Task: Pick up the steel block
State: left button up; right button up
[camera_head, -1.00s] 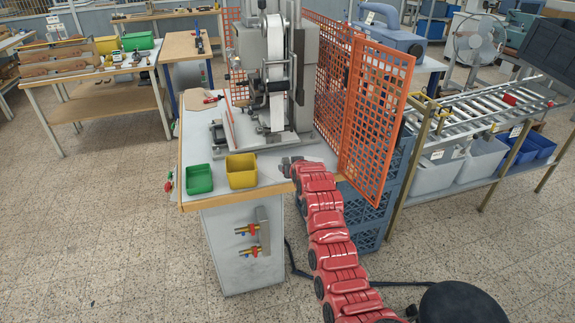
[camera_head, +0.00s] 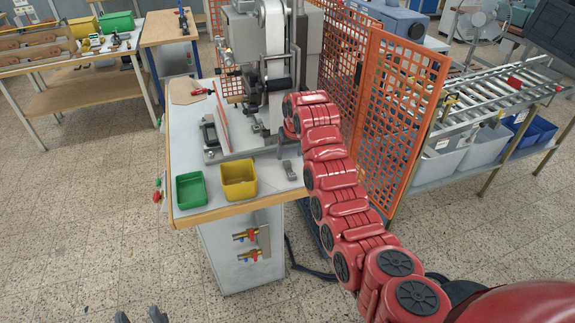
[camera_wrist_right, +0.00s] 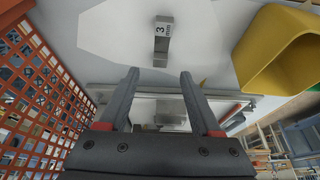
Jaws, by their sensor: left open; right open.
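The steel block (camera_head: 290,171) is a small grey piece lying on the white bench top, right of the yellow bin. In the right wrist view the block (camera_wrist_right: 163,40) shows a "3 mm" label and lies beyond the fingertips, apart from them. My right gripper (camera_wrist_right: 159,75) is open with nothing between its fingers.
A green bin (camera_head: 191,190) and a yellow bin (camera_head: 239,180) stand at the bench's front edge. The stamping press (camera_head: 262,70) stands behind the block. An orange mesh guard (camera_head: 392,110) rises close to the right of my right arm. Red-handled tool (camera_head: 200,92) lies at the back left.

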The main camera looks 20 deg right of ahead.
aim_at(288, 164)
jog(key=shift+f, duration=0.25)
jog(key=shift+f+p, duration=0.4)
jog(key=shift+p, duration=0.15)
jog(key=p+x, duration=0.2)
jog(key=x, duration=0.1)
jog(key=shift+w+f, duration=0.15)
jog(key=shift+w, duration=0.1)
jog(key=shift+w+f, duration=0.1)
jog(key=shift+f, duration=0.35)
jog(key=shift+w+f, duration=0.1)
jog(key=shift+f, duration=0.25)
jog(key=shift+r, duration=0.1)
grip_shut()
